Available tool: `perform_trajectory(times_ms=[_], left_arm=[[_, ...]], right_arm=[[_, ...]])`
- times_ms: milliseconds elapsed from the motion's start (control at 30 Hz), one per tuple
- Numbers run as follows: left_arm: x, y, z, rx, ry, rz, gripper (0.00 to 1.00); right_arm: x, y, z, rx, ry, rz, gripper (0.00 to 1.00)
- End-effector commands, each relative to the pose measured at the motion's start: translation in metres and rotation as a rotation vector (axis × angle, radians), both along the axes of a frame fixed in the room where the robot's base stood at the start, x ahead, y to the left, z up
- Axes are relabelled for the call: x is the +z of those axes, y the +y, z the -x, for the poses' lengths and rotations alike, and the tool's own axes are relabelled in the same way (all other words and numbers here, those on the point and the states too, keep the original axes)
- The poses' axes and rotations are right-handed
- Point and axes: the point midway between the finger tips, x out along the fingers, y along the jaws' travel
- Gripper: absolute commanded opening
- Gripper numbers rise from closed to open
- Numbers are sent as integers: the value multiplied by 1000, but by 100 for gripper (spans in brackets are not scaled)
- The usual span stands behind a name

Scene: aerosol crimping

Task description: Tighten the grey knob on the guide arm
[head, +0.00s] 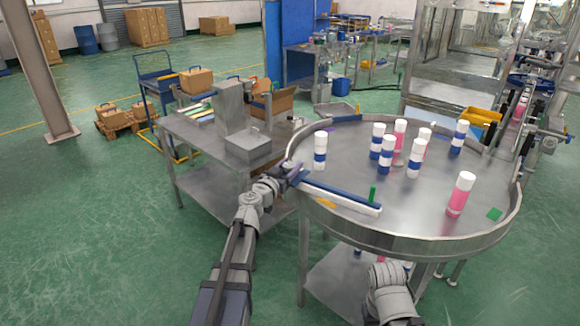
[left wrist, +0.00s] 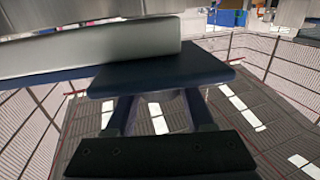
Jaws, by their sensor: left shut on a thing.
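The guide arm (head: 340,196), a long bar with a blue upper edge and a white face, reaches over the near left side of the round steel table. A blue bar and a pale grey-white bar (left wrist: 95,50) cross the left wrist view. My left gripper (head: 290,175) is at the guide arm's left end by the table rim. It is shut on the grey knob there, which my gripper hides in the head view. I cannot make out the knob's shape in either view. A link of my right arm shows at the bottom right; its gripper is out of the picture.
The round table (head: 400,222) carries several white-and-blue cans and pink cans (head: 461,194). A small green upright piece (head: 372,193) stands close to the guide arm. A steel side table (head: 205,152) with a grey box (head: 248,144) stands left of the rim.

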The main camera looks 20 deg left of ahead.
Motion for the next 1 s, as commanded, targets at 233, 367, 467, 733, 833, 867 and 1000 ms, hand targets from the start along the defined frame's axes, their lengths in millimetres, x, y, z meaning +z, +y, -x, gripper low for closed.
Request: perform_trajectory(times_ms=[233, 367, 467, 733, 833, 867, 1000], left_arm=[[0, 1, -1, -56, 0, 0, 0], [0, 2, -2, -135, 0, 0, 0], [0, 3, -3, -219, 0, 0, 0], [0, 3, -4, -474, 0, 0, 0], [0, 2, -4, -570, 0, 0, 0], [0, 2, -4, -599, 0, 0, 0], [0, 2, -4, -731, 0, 0, 0]], right_arm=[[0, 0, 0, 0, 0, 0, 0], [0, 0, 0, 0, 0, 0, 0], [0, 0, 0, 0, 0, 0, 0], [0, 0, 0, 0, 0, 0, 0], [0, 0, 0, 0, 0, 0, 0], [0, 0, 0, 0, 0, 0, 0], [0, 0, 0, 0, 0, 0, 0]])
